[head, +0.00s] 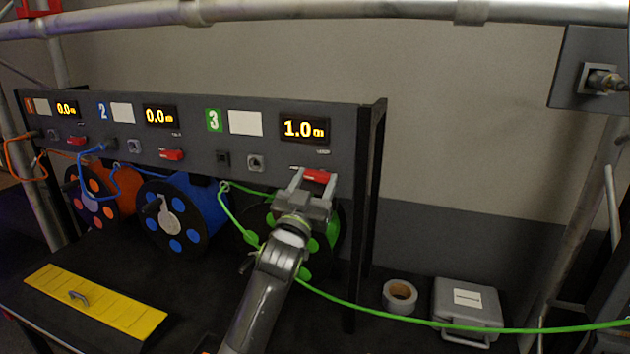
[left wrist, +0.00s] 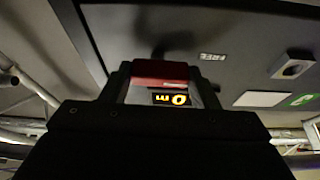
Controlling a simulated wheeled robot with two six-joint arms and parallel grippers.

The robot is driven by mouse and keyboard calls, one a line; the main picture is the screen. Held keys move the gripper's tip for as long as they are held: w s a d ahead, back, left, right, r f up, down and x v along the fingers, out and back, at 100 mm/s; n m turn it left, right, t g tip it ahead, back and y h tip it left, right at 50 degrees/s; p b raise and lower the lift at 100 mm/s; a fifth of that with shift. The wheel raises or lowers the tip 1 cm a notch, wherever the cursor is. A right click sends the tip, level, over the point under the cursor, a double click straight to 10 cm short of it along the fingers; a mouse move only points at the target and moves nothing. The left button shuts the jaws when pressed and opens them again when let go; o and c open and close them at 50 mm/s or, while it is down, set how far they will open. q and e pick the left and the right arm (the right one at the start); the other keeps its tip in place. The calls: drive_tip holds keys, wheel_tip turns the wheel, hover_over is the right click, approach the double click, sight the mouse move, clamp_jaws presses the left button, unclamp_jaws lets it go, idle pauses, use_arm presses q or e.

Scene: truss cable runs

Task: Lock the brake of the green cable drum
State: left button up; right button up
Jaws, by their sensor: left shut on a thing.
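The green cable drum (head: 318,262) sits under panel section 3, partly hidden behind my left arm. Its red brake lever (head: 318,176) is on the panel below the display reading 1.0. My left gripper (head: 312,182) is at this lever and shut on it. In the left wrist view the red lever (left wrist: 158,69) lies between the fingers, near the word FREE on the panel. My right gripper is not in view.
The blue drum (head: 190,215) and orange drum (head: 112,190) stand to the left, with red levers above them. A green cable (head: 400,318) runs right, in front of a tape roll (head: 399,296) and grey case (head: 467,308). A yellow plate (head: 95,300) lies at front left.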

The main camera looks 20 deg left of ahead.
use_arm(q)
drive_tip(key=shift+m+h+p, duration=0.3)
drive_tip(key=shift+m+h, duration=0.1)
drive_tip(key=shift+m, duration=0.3)
drive_tip(key=shift+m+h, duration=0.4)
drive_tip(key=shift+m, duration=0.1)
drive_tip(key=m+g+h+b, duration=0.1)
drive_tip(key=m+b, duration=0.2)
drive_tip(key=m+g+h+b, duration=0.1)
drive_tip(key=m+b, duration=0.2)
drive_tip(key=m+h+b, duration=0.2)
drive_tip(key=m+b, duration=0.1)
drive_tip(key=m, duration=0.1)
drive_tip(key=shift+a+g, duration=0.15)
drive_tip(key=shift+g, duration=0.25)
drive_tip(key=shift+r+m+g+h+b, duration=0.1)
drive_tip(key=shift+m+g+h+b, duration=0.25)
drive_tip(key=shift+m+b, duration=0.6)
drive_tip(key=m+g, duration=0.1)
drive_tip(key=m, duration=0.2)
drive_tip(key=shift+r+b, duration=0.15)
drive_tip(key=shift+b, duration=0.15)
drive_tip(key=shift+r+m+g, duration=0.15)
drive_tip(key=shift+m+g, duration=0.7)
drive_tip(key=shift+m, duration=1.2)
